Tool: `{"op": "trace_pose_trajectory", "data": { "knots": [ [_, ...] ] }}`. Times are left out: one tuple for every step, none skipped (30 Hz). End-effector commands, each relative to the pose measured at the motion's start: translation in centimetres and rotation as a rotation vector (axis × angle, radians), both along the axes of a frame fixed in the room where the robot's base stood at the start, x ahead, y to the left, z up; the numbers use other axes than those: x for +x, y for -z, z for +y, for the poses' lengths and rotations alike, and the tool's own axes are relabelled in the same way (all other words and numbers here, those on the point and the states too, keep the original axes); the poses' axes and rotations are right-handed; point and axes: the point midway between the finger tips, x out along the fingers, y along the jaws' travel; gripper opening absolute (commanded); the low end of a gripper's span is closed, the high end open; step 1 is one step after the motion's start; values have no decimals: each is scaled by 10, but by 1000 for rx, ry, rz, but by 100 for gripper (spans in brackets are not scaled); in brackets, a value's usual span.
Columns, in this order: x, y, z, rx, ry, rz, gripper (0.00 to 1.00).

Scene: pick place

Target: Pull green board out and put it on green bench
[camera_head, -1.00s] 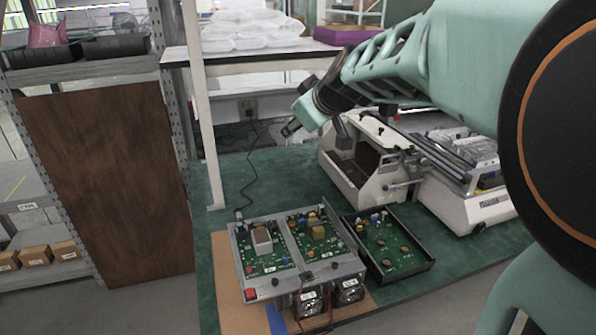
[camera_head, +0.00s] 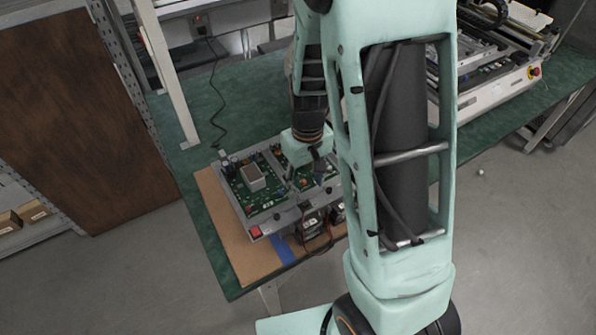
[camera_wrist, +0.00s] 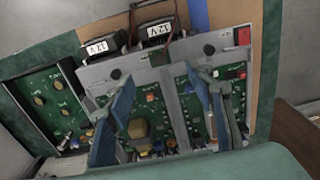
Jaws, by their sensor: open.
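A grey metal frame (camera_head: 262,226) on the green bench (camera_head: 190,118) holds two green boards side by side. The left board (camera_head: 238,188) carries a beige block. The other green board (camera_head: 318,163) is partly hidden by my gripper (camera_head: 308,172), which hangs over it in the head view. In the wrist view, my gripper (camera_wrist: 160,82) is open with two blue fingers spread over the frame (camera_wrist: 100,75). One board (camera_wrist: 152,98) lies between the fingers, beside the frame's divider, and the other (camera_wrist: 232,73) is by the right finger. I cannot tell whether the fingers touch anything.
A black tray with another green board (camera_wrist: 55,105) is beside the frame in the wrist view. A white machine (camera_head: 500,90) stands right.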

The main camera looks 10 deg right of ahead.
Motion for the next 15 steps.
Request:
{"op": "trace_pose_trajectory", "data": {
  "knots": [
    [-1, 3, 0, -1, 1, 2, 49],
    [-1, 4, 0, -1, 1, 2, 49],
    [0, 7, 0, 0, 0, 1, 49],
    [0, 9, 0, 0, 0, 1, 49],
    [0, 11, 0, 0, 0, 1, 49],
    [0, 15, 0, 0, 0, 1, 49],
    [0, 18, 0, 0, 0, 1, 49],
    [0, 22, 0, 0, -1, 1, 49],
    [0, 27, 0, 0, -1, 1, 49],
    [0, 31, 0, -1, -1, 1, 49],
    [0, 35, 0, -1, -1, 0, 49],
    [0, 41, 0, -1, -1, 0, 49],
    [0, 46, 0, -1, -1, 0, 49],
    [0, 51, 0, -1, -1, 0, 49],
    [0, 57, 0, -1, -1, 0, 49]
  ]
}}
